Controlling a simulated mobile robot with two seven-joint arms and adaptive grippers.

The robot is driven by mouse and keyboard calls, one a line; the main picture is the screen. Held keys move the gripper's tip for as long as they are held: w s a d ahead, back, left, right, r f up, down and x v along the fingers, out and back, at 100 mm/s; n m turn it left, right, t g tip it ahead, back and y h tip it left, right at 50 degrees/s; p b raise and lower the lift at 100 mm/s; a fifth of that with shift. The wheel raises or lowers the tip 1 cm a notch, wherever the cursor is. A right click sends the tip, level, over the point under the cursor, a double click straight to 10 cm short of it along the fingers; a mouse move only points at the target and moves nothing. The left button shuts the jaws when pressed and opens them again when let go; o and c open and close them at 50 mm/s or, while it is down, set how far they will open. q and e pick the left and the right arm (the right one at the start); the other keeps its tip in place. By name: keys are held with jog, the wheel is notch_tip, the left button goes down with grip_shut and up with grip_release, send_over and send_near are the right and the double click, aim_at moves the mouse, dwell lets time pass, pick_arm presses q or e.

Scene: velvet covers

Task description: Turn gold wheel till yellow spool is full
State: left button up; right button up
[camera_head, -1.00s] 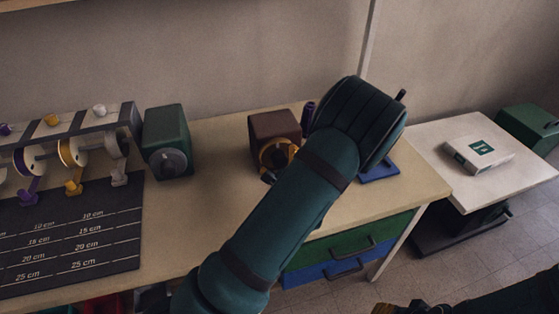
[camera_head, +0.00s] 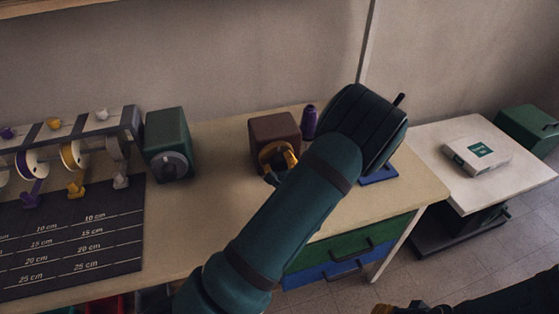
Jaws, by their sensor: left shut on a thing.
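The gold wheel (camera_head: 266,153) sits on the front of a dark red-brown box (camera_head: 275,130) on the table. My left gripper (camera_head: 272,178) is at the wheel's lower front, shut on it; its fingers are mostly hidden behind my forearm and the wheel, so the exact grip point is unclear. The yellow spool (camera_head: 70,154) hangs in the rack at the left, with a white face and a gold rim. How much is wound on it is too small to tell. A gold clip (camera_head: 76,188) hangs below it. My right gripper (camera_head: 400,308) is partly in view at the bottom edge.
A green box with a grey dial (camera_head: 170,145) stands between rack and wheel. A black measuring mat (camera_head: 70,240) lies at the left. A purple bottle (camera_head: 309,122) and a blue pad (camera_head: 378,174) are near my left arm. A white side table (camera_head: 465,195) stands at the right.

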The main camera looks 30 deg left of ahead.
pick_arm(q)
jog(key=m+p, duration=0.3)
jog(key=m, duration=0.1)
jog(key=m+p, duration=0.2)
jog(key=shift+r+p, duration=0.25)
jog(key=shift+p, duration=0.1)
jog(key=m+p, duration=0.5)
jog(key=m, duration=0.1)
jog(key=shift+m, duration=0.3)
jog(key=m+p, duration=0.2)
jog(key=m, duration=0.1)
jog(key=shift+f+m, duration=0.1)
jog(key=shift+m, duration=0.3)
jog(key=m+p, duration=0.1)
jog(key=m, duration=0.1)
jog(key=shift+w+m, duration=0.1)
jog(key=shift+m, duration=0.2)
jog(key=m+p, duration=0.1)
jog(key=m, duration=0.2)
jog(key=shift+m+p, duration=0.3)
jog(key=m, duration=0.3)
jog(key=shift+p, duration=0.4)
jog(key=shift+f+m, duration=0.1)
jog(key=shift+m, duration=1.8)
